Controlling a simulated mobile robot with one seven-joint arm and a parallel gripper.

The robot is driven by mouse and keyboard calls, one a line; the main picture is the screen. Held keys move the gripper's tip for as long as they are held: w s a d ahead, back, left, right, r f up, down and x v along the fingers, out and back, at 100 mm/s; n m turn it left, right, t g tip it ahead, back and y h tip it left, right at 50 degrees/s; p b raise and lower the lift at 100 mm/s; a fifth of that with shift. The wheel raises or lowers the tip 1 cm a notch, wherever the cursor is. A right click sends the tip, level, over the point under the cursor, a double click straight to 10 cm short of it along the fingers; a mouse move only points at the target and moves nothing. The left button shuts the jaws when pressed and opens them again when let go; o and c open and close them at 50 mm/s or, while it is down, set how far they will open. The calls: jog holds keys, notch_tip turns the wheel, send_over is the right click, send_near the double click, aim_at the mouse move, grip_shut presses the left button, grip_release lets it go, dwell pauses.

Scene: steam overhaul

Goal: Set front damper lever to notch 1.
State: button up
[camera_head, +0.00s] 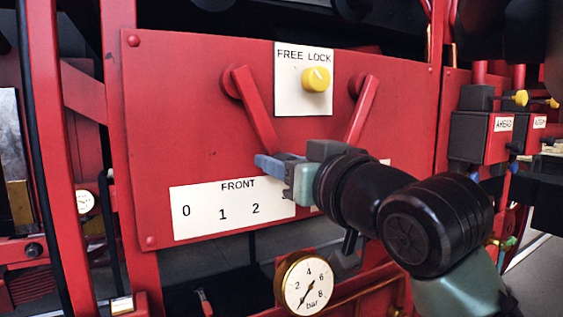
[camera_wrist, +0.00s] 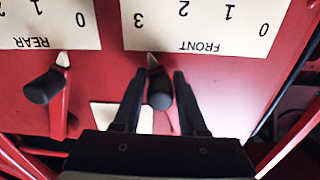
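The front damper lever (camera_head: 257,115) is a red bar hanging from a pivot on the red panel, slanting down to the right. Its black handle (camera_wrist: 160,90) and pale pointer (camera_wrist: 152,60) show in the wrist view. The pointer is nearest the 3 on the white FRONT plate (camera_wrist: 215,38), whose numbers are upside down there. The FRONT plate also shows in the head view (camera_head: 200,228), its right end hidden by my gripper. My gripper (camera_wrist: 158,75) is open, one finger on each side of the handle, with small gaps visible. In the head view my gripper (camera_head: 268,165) is at the lever's lower end.
A second red lever (camera_head: 362,108) hangs to the right; its handle (camera_wrist: 42,88) is beside the REAR plate (camera_wrist: 50,32). A yellow knob (camera_head: 316,79) sits on the FREE LOCK plate (camera_head: 289,100) between the pivots. A pressure gauge (camera_head: 306,283) is below the panel.

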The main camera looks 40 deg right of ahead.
grip_shut()
dwell(1.0)
